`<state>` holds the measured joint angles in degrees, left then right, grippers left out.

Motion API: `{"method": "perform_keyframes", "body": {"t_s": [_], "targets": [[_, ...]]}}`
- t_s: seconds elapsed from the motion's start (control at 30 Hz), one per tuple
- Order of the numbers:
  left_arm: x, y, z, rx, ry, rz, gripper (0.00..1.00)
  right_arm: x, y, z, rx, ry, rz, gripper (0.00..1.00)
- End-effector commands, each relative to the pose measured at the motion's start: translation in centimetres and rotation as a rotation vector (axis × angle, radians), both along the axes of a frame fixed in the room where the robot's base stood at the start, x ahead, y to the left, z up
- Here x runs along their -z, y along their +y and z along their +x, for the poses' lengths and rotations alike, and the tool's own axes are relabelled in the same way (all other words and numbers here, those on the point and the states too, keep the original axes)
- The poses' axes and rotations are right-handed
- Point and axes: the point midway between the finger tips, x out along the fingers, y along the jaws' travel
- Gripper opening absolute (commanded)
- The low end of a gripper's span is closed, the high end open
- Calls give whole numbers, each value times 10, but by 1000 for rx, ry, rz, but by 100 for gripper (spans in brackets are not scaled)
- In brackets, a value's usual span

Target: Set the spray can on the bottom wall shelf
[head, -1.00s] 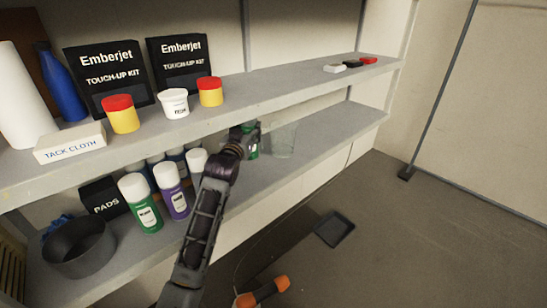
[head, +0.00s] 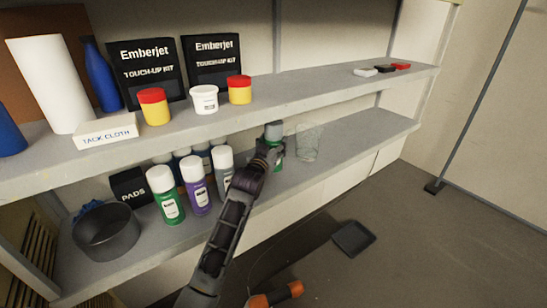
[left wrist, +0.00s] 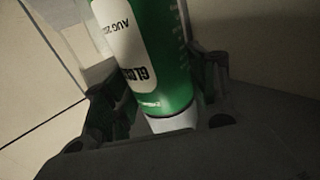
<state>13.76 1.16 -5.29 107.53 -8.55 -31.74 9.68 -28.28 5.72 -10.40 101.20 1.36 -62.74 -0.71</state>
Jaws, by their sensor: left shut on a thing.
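The green spray can (head: 278,152) is held by my left gripper (head: 268,156) at the bottom wall shelf (head: 345,142), just left of a clear glass (head: 307,144). The can looks about upright; I cannot tell whether its base touches the shelf. In the left wrist view the green can (left wrist: 150,60), with a white label and a white end, sits between the fingers of my left gripper (left wrist: 165,112). My forearm and gripper hide part of the can in the head view. My right gripper is not in view.
Several spray cans (head: 197,192), a black PADS box (head: 129,186) and a dark round pan (head: 106,236) stand on the bottom shelf's left part. The upper shelf (head: 300,88) overhangs it. Right of the glass, the bottom shelf is clear. A black tray (head: 353,238) lies on the floor.

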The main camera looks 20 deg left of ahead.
Motion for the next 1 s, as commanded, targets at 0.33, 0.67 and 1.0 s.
{"method": "perform_keyframes", "body": {"t_s": [0.33,0.67,1.0], "targets": [[2,0,0,0,-5,0,19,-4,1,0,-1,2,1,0],[18,0,0,0,-3,0,19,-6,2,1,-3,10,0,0],[44,0,0,1,-4,0,19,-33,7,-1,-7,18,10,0]]}}
